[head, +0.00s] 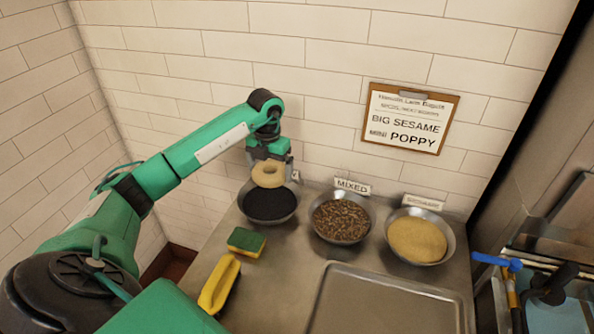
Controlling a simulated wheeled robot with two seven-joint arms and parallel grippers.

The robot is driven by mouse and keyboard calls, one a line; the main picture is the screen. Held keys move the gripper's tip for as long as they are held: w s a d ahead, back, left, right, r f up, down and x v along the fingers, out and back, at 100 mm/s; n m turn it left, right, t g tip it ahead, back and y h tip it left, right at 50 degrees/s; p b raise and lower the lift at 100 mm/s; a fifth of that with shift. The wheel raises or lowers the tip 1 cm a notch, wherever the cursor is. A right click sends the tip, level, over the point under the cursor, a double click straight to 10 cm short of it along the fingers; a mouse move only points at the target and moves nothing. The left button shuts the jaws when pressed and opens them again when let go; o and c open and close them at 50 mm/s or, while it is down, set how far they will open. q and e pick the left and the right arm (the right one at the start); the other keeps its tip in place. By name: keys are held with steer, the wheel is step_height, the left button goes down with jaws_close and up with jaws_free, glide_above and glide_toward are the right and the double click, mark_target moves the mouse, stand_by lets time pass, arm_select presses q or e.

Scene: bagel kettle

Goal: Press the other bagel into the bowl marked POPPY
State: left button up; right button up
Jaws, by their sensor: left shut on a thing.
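My left gripper (269,158) is shut on a pale bagel (268,175). It holds the bagel just above the far side of a metal bowl of black seeds (268,203). I cannot tell whether the bagel touches the seeds. That bowl's label is mostly hidden behind the gripper, so its word cannot be read. The clipboard sign (410,118) on the wall reads "BIG SESAME" and "MINI POPPY". No second bagel is visible. My right gripper is out of view.
A mixed-seed bowl (341,218) marked MIXED and a pale-seed bowl (417,238) stand to the right. A sponge (246,242), a yellow brush (219,285) and an empty metal tray (385,305) lie in front. The tiled wall is close behind.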

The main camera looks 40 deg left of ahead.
arm_select(q)
steer(key=shift+w+a, duration=0.15)
steer(key=shift+a, duration=0.6)
steer(key=shift+f, duration=0.1)
steer(key=shift+f+b, duration=0.65)
steer(key=shift+f, duration=0.1)
steer(key=b, duration=0.4)
glide_above(269, 202)
step_height(269, 202, down, 7)
steer(key=shift+r, duration=0.1)
steer(key=shift+f+b, duration=0.55)
steer(key=shift+f, duration=0.15)
steer(key=shift+w+f, duration=0.1)
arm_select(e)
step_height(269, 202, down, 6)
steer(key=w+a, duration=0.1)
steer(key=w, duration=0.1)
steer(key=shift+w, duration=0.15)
arm_select(q)
steer(key=shift+f+b, duration=0.3)
steer(key=shift+f, duration=0.1)
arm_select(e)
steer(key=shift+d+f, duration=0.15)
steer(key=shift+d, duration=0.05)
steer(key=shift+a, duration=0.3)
